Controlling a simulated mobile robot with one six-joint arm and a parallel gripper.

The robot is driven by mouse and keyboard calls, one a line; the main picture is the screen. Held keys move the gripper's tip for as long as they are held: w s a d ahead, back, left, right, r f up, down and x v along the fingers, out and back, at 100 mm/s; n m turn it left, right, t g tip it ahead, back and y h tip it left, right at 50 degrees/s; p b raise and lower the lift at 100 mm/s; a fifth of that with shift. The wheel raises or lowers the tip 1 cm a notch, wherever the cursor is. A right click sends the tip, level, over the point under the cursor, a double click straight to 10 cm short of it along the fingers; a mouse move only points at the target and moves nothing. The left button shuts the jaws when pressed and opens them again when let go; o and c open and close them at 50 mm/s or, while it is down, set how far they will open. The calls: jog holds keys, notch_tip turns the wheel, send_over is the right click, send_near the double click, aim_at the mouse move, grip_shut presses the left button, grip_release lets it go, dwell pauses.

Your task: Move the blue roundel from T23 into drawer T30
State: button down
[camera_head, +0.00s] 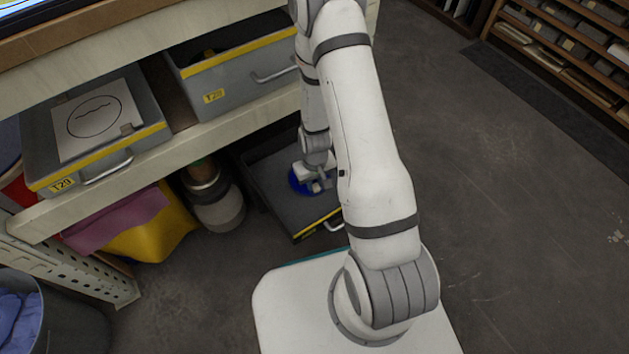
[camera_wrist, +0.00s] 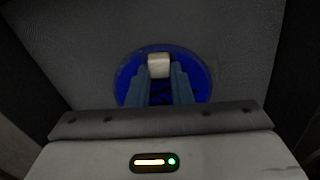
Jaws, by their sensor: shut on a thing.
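The blue roundel (camera_head: 299,181) is a round blue disc low inside an open grey drawer with a yellow front edge (camera_head: 318,224), on the lowest level under the shelf. The drawer's label is hidden or too small to read. My gripper (camera_head: 318,184) is down in this drawer, at the roundel. In the wrist view the roundel (camera_wrist: 128,75) lies over the grey drawer floor (camera_wrist: 225,40). My gripper (camera_wrist: 161,75) is shut on a pale block-like knob (camera_wrist: 159,64) at the roundel's middle. I cannot tell whether the roundel touches the floor.
Drawer T29 (camera_head: 150,130), with a sheet on it, and drawer T28 (camera_head: 235,90) stand above on the shelf. A grey container (camera_head: 215,205) and yellow and purple cloths (camera_head: 150,235) are left of the low drawer. The floor to the right is clear.

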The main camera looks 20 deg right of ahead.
jog(key=c, duration=1.2)
grip_release()
notch_tip(320, 180, up, 8)
jog(key=p, duration=0.3)
jog(key=shift+f+p, duration=0.15)
jog(key=shift+p, duration=0.15)
